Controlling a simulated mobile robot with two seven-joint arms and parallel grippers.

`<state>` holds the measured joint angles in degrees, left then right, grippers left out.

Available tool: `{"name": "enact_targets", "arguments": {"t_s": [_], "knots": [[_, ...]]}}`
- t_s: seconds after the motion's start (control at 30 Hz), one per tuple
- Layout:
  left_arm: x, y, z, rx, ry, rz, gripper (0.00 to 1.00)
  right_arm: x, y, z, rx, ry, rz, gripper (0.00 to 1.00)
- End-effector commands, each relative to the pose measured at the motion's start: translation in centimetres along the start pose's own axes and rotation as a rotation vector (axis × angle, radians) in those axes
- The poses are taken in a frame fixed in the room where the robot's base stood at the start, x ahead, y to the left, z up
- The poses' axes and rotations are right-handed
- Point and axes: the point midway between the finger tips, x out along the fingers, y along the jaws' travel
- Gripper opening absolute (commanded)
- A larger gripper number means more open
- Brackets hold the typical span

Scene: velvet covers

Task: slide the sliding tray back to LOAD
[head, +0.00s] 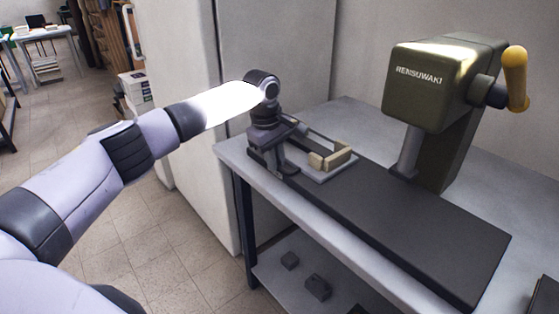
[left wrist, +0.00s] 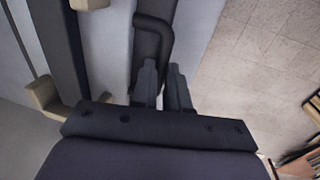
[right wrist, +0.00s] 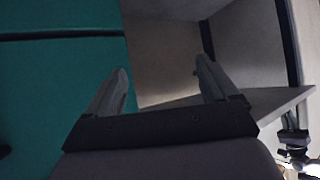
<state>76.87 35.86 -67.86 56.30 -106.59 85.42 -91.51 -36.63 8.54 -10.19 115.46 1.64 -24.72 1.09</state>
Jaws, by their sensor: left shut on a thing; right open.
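The sliding tray (head: 316,175) is a light grey plate with tan corner blocks (head: 338,156). It sits at the far left end of a long dark bed (head: 420,215) on the bench, clear of the green press (head: 430,85). My left gripper (head: 283,163) is at the tray's near left side. In the left wrist view its fingers (left wrist: 163,88) are shut on a dark bent handle (left wrist: 154,30) beside the tray (left wrist: 108,50). No LOAD mark is readable. My right gripper (right wrist: 160,82) is open and empty in the right wrist view, and outside the head view.
The press has a yellow-knobbed lever (head: 515,78) and stands behind the bed. The grey bench (head: 360,118) has a lower shelf with small dark blocks (head: 318,287). A pale cabinet (head: 190,110) stands close behind the left arm. The bed right of the tray is clear.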

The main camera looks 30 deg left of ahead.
Motion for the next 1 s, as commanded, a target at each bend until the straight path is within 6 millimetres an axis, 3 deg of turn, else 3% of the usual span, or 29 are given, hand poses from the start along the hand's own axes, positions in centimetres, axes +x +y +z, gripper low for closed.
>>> {"name": "enact_targets", "arguments": {"t_s": [0.6,0.63,0.7,1.0], "knots": [[-0.12,0.02,-0.93,-0.004,0.006,0.004,0.00,-0.05,0.10,-0.11,0.000,0.002,0.002,0.86],[-0.12,0.02,-0.95,-0.004,0.006,0.004,0.24,-0.05,0.11,-0.11,0.000,0.002,0.002,0.86],[-0.12,0.02,-0.93,-0.004,0.005,0.004,0.40,-0.05,0.11,-0.11,0.000,0.001,0.002,0.86],[-0.22,0.03,-0.67,-0.001,0.002,0.001,0.40,-0.06,0.08,-0.11,0.000,0.001,0.002,0.86]]}}
